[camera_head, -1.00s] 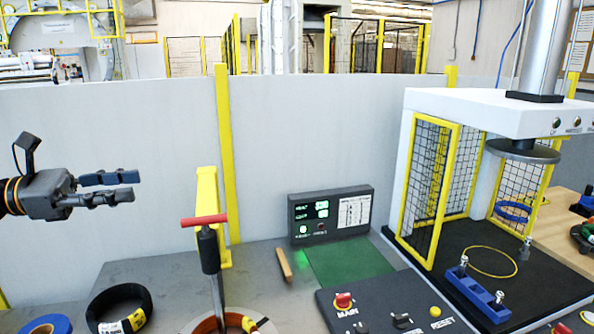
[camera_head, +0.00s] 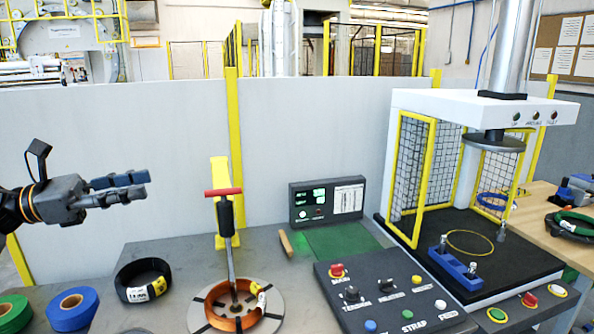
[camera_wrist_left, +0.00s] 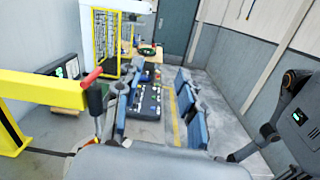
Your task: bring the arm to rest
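My left gripper (camera_head: 147,184) is at the left of the head view, in the air in front of the grey partition, with its fingers pointing right. It holds nothing. In the left wrist view a gap shows between its fingers (camera_wrist_left: 157,105), with the control panel visible through it. It is above and left of the copper coil (camera_head: 238,315) and touches nothing. The coil lies on a round slotted plate on the table, with a red-handled tool (camera_head: 225,215) standing over it. My right gripper is not in view in the head view.
A black coil (camera_head: 142,270), a blue roll (camera_head: 72,308) and a green roll (camera_head: 12,312) lie at the front left. A control panel (camera_head: 395,300) is at the front, and a press (camera_head: 470,105) with yellow mesh guards stands at the right. The yellow post (camera_head: 222,175) rises behind the coil.

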